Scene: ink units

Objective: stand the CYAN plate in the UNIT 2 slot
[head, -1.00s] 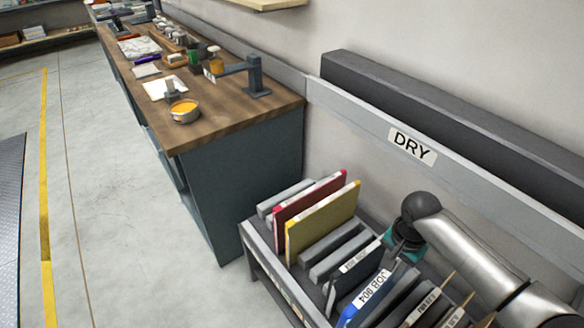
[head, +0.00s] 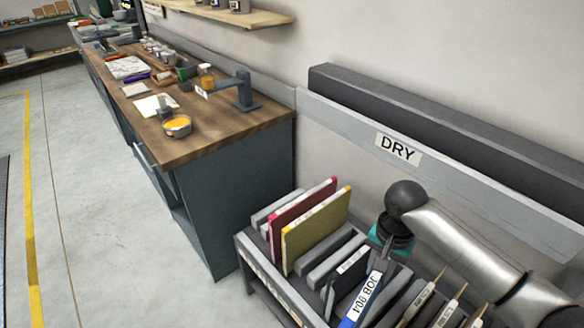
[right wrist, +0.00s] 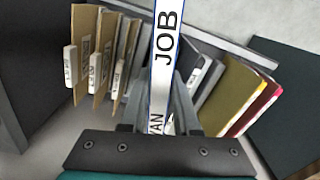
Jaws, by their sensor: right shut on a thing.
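My right gripper (head: 386,258) is shut on a plate with a blue edge and a white label reading JOB 904 (head: 362,298). In the right wrist view my right gripper (right wrist: 157,112) grips this plate (right wrist: 163,60) between its fingers; its label shows JOB and, lower down, the letters AN. The plate is upright, among the slots of the rack marked DRY. I cannot tell whether its lower edge is clear of the slot. The UNIT 2 slot does not show. My left gripper is not in view.
The rack (head: 243,243) also holds a red plate (head: 300,210), a yellow plate (head: 318,228) and, on the other side, several brown tabbed boards (right wrist: 90,60). The DRY sign (head: 398,149) is on a rail behind it. A wooden-topped bench (head: 230,126) stands at left; the floor beside it is open.

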